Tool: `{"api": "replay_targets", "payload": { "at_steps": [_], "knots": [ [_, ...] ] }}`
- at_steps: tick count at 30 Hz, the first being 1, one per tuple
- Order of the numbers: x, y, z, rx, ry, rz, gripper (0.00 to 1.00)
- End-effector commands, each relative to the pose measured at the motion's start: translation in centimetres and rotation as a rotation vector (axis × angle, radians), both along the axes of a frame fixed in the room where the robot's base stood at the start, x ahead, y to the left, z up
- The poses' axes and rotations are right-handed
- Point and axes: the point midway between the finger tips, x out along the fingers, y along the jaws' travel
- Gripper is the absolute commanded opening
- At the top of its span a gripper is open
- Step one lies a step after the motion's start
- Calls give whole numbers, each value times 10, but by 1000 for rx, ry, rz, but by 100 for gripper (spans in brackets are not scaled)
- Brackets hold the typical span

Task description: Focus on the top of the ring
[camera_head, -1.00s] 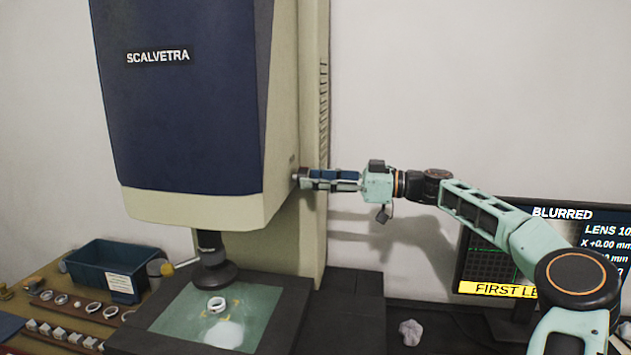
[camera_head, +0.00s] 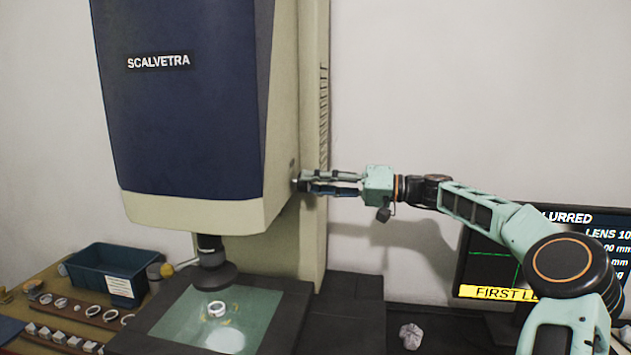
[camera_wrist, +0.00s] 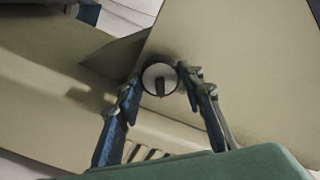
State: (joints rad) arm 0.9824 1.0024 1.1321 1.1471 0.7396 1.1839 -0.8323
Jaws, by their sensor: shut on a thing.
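The white ring (camera_head: 217,309) lies on the glass stage (camera_head: 177,325) below the dark lens (camera_head: 213,272) of the measuring machine (camera_head: 185,100). My gripper (camera_head: 303,182) is at the right side of the machine's head, shut on a round focus knob (camera_head: 296,184). In the wrist view the knob (camera_wrist: 159,80) has a pale face with a dark bar, and my gripper's fingertips (camera_wrist: 160,76) stand on either side of it. The screen (camera_head: 490,250), partly hidden by my arm, reads "BLURRED" and shows a green trace.
A blue bin (camera_head: 107,273) stands left of the stage, near a wooden rack (camera_head: 90,314) with several rings and a row of small blocks (camera_head: 55,336). A crumpled pale lump (camera_head: 411,336) lies right of the stage.

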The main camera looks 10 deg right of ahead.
Motion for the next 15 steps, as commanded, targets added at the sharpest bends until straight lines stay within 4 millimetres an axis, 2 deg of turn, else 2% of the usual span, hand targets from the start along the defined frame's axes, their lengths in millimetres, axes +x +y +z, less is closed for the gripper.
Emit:
{"api": "replay_targets", "payload": {
  "at_steps": [15],
  "knots": [
    [0,0,3,176,428,0,11]
  ]
}}
